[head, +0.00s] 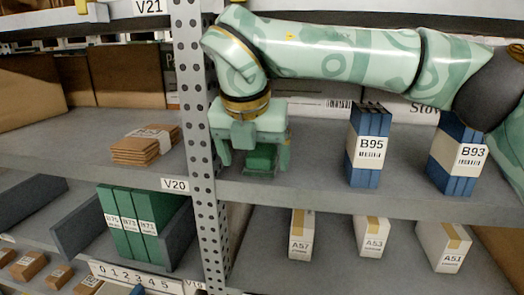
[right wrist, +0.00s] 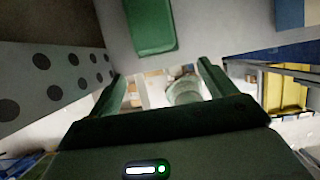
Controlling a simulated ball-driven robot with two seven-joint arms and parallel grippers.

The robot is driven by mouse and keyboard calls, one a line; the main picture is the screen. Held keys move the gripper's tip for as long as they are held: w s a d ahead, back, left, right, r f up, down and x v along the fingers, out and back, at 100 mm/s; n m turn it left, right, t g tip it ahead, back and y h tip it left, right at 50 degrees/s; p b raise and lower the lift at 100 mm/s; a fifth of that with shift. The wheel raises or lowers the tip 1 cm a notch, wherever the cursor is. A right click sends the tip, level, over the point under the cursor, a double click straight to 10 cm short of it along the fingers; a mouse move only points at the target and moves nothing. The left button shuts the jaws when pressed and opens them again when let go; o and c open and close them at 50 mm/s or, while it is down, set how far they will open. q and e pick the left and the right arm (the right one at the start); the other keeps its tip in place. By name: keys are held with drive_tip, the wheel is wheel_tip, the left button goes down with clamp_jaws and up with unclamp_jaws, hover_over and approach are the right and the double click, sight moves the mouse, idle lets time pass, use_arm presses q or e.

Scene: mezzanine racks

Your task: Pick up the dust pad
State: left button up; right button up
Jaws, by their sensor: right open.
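A dark green block (head: 262,157), which looks like the dust pad, lies on the upper shelf near its front edge, just right of the perforated post. My right gripper (head: 254,162) is open and pale green, with one finger to each side of the block in the head view. The gripper body hides part of the block. In the right wrist view the green block (right wrist: 150,25) lies beyond the fingertips, and nothing sits between the open fingers (right wrist: 162,82). I cannot tell whether a finger touches it. My left gripper is not in view.
The perforated post (head: 197,140) stands close left of the gripper. Blue binders labelled B95 (head: 368,150) and B93 (head: 456,158) stand to the right on the upper shelf (head: 315,190). Brown flat packs (head: 140,150) lie left of the post. The shelf between gripper and B95 is clear.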

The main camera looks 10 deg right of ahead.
sight(262, 150)
drive_tip(key=shift+w+d, duration=0.25)
drive_tip(key=shift+w, duration=0.35)
drive_tip(key=shift+w+d, duration=0.2)
drive_tip(key=shift+w, duration=0.4)
drive_tip(key=shift+w+d+p, duration=0.15)
drive_tip(key=shift+w+p, duration=0.2)
drive_tip(key=shift+p, duration=0.05)
drive_tip(key=shift+w+d+r+p, duration=0.1)
drive_tip(key=shift+w+d+p, duration=0.15)
drive_tip(key=shift+w+p, duration=0.25)
drive_tip(key=shift+w+d+r+p, duration=0.1)
drive_tip(key=shift+w+d+p, duration=0.15)
drive_tip(key=shift+w, duration=0.35)
drive_tip(key=x, duration=0.2)
drive_tip(key=p+x, duration=0.1)
drive_tip(key=x, duration=0.1)
drive_tip(key=shift+w+d+r, duration=0.1)
drive_tip(key=shift+w+r, duration=0.05)
drive_tip(key=shift+w, duration=0.1)
drive_tip(key=shift+s, duration=0.15)
drive_tip(key=shift+c, duration=0.6)
drive_tip(key=c, duration=1)
